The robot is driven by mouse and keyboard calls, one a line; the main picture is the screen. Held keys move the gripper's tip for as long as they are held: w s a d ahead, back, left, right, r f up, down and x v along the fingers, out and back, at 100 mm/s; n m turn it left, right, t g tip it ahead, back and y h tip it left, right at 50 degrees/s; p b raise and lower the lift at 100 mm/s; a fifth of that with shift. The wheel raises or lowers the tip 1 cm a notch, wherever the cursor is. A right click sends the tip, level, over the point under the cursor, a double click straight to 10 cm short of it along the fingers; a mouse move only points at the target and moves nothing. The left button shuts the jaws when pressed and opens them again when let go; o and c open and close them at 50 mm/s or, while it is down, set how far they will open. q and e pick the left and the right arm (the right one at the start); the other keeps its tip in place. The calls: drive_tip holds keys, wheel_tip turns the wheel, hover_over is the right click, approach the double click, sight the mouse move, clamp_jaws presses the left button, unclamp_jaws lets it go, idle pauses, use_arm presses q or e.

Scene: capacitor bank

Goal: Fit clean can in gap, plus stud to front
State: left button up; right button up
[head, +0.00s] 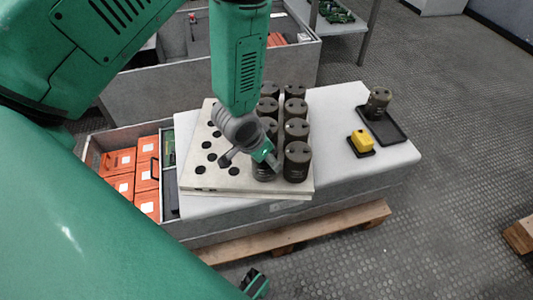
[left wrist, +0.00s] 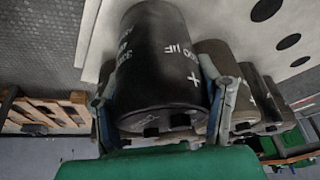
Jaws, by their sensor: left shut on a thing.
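The clean can (left wrist: 160,62) is a dark, glossy cylinder with white lettering and a plus mark. My left gripper (left wrist: 162,105) is shut on it, one finger on each side. Two dark studs show at its end in the left wrist view; the plus mark is on the right part of its visible side. In the head view my left gripper (head: 268,158) is at the front-left place of the can rows, and the clean can (head: 264,174) is partly hidden there. I cannot tell whether its base touches the board. My right gripper is not in view.
Dustier brown cans (head: 297,160) stand close behind and to the right. The pale board (head: 215,186) has several dark round holes at left. At right a brown can (head: 378,100) stands on a black tray (head: 392,134), near a yellow block (head: 362,141). Orange boxes (head: 147,175) sit at left.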

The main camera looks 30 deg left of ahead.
use_arm(q)
drive_tip(key=o, duration=1.8)
drive_tip(key=shift+c, duration=0.2)
drive_tip(key=d+v, duration=0.1)
drive_tip(key=v, duration=1.1)
drive_tip(key=s+f+n+g+y, duration=0.15)
drive_tip(key=s+f+g, duration=0.25)
drive_tip(key=s+f, duration=1.35)
wheel_tip(320, 180, up, 12)
drive_tip(key=p, duration=1.2)
drive_tip(key=shift+s+a+r, duration=0.15)
drive_tip(key=shift+a, duration=0.35)
drive_tip(key=shift+n+h, duration=0.25)
